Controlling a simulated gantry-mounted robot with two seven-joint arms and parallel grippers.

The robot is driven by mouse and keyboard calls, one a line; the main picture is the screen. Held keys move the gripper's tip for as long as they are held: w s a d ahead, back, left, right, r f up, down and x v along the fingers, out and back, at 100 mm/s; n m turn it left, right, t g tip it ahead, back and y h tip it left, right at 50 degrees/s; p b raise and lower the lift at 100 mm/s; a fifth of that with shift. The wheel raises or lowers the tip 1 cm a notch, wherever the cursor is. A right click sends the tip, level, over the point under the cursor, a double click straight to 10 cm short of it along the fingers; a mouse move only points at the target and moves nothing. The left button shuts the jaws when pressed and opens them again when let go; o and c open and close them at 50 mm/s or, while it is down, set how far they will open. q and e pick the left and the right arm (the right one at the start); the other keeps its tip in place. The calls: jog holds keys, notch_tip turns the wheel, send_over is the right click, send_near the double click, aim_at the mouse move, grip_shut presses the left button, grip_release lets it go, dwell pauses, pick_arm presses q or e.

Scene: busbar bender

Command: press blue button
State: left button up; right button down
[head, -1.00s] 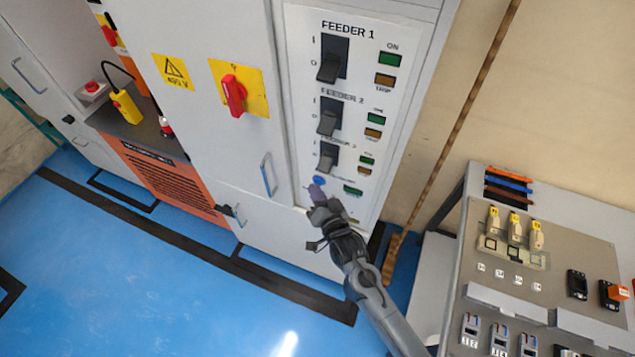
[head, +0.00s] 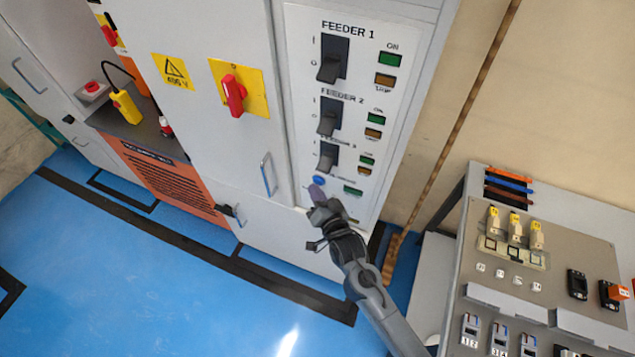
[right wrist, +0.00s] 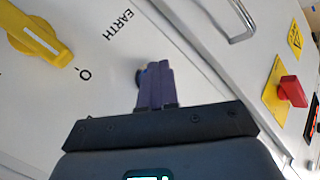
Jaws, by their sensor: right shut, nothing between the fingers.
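The blue button (head: 319,180) sits low on the white feeder panel (head: 300,110), below the FEEDER 3 switch. In the right wrist view only a dark blue edge of the button (right wrist: 140,76) shows; the fingers hide most of it. My right gripper (head: 317,192) is shut and empty, its purple fingertips right at the lower edge of the button. In the right wrist view the closed fingers (right wrist: 156,70) point at the panel over the button. I cannot tell whether they touch it. My left gripper is not in view.
Above are black feeder switches (head: 328,118) with green and amber lamps. A red rotary handle (head: 234,95) and a door handle (head: 267,174) are to the left. A yellow EARTH knob (right wrist: 40,38) shows in the wrist view. A component bench (head: 580,250) stands right.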

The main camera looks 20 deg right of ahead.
jog(key=shift+w+d, duration=0.25)
jog(key=shift+d, duration=0.1)
dwell(0.7)
jog(key=shift+s+a+r+p, duration=0.1)
jog(key=shift+s+a+p, duration=0.1)
jog(key=shift+p, duration=0.3)
jog(key=s+a+p, duration=0.2)
jog(key=s+a, duration=0.2)
jog(key=shift+a+p, duration=0.25)
jog(key=shift+p, duration=0.15)
dwell(0.3)
dwell(0.5)
